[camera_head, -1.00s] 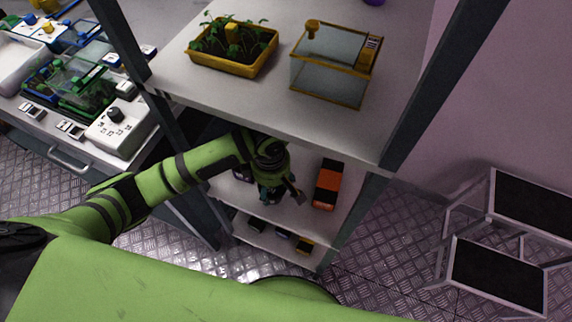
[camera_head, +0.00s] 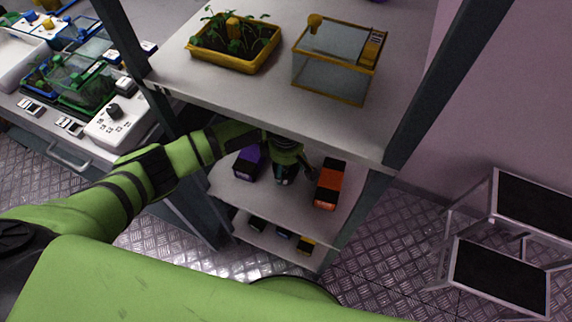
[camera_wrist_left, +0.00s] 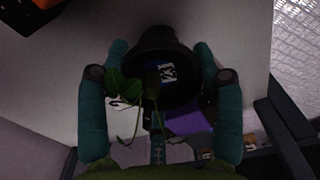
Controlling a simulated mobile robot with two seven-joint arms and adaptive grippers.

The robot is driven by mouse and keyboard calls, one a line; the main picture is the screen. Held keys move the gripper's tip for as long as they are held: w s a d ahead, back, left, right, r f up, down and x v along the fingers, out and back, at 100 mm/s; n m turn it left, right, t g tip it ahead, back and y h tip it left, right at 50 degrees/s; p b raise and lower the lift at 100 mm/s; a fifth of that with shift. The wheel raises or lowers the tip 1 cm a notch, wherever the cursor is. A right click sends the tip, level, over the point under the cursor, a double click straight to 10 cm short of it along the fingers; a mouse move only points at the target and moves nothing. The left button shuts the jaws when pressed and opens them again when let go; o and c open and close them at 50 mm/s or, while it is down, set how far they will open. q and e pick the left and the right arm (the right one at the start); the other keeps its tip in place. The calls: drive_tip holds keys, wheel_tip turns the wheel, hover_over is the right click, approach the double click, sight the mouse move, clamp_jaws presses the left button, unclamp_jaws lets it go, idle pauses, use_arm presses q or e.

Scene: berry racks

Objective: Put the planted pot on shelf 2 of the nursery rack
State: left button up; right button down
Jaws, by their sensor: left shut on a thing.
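My left gripper (camera_head: 287,175) reaches under the top board of the rack (camera_head: 270,115), over the middle shelf (camera_head: 300,210), between a purple block-like item and an orange one. In the left wrist view the teal fingers of this gripper (camera_wrist_left: 158,78) are closed around a dark round pot (camera_wrist_left: 165,45) with a small white-and-blue tag and green leaves. In the head view the pot is mostly hidden by the gripper and arm. I cannot tell whether its base touches the shelf. My right gripper is not in view.
A purple item (camera_head: 249,161) stands left of the gripper and an orange-and-black item (camera_head: 330,185) stands right of it. A yellow seedling tray (camera_head: 222,58) and a glass tank (camera_head: 333,75) stand on the top board. Several small items sit on the lower shelf (camera_head: 270,240).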

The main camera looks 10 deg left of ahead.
use_arm(q)
drive_tip(key=o, duration=1.1)
drive_tip(key=shift+f, duration=0.1)
drive_tip(key=shift+o, duration=0.2)
wheel_tip(320, 180, up, 8)
drive_tip(key=shift+f+p, duration=0.1)
drive_tip(key=shift+p, duration=0.3)
drive_tip(key=shift+d, duration=0.1)
